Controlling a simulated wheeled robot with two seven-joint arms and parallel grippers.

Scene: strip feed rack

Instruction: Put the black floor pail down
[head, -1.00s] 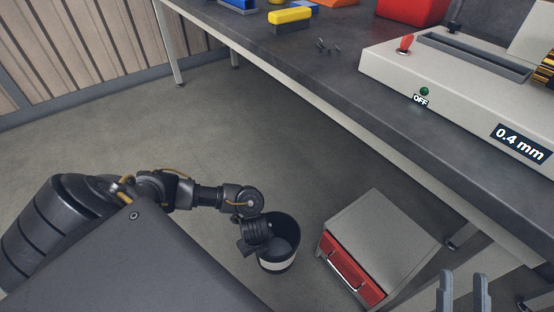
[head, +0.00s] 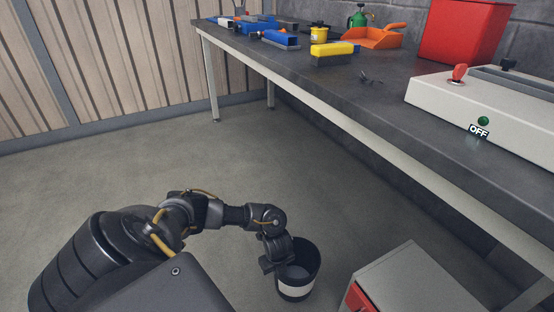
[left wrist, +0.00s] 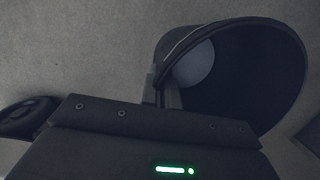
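The black floor pail (head: 311,264) has a pale band low on its side and stands upright at the bottom centre of the head view. I cannot tell whether its base touches the floor. My left gripper (head: 287,258) is at the pail's left rim. In the left wrist view, its fingers (left wrist: 164,92) are closed over the near wall of the pail (left wrist: 255,75), whose round mouth faces the camera. The inside is dark, with a paler rounded patch. My right gripper is not in view.
A grey cabinet (head: 415,280) with a red drawer front stands right of the pail. The workbench (head: 345,85) runs above on the right, carrying a white machine (head: 440,100), an orange dustpan (head: 375,40) and a red bin (head: 462,30). Floor (head: 110,170) left of the pail is clear.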

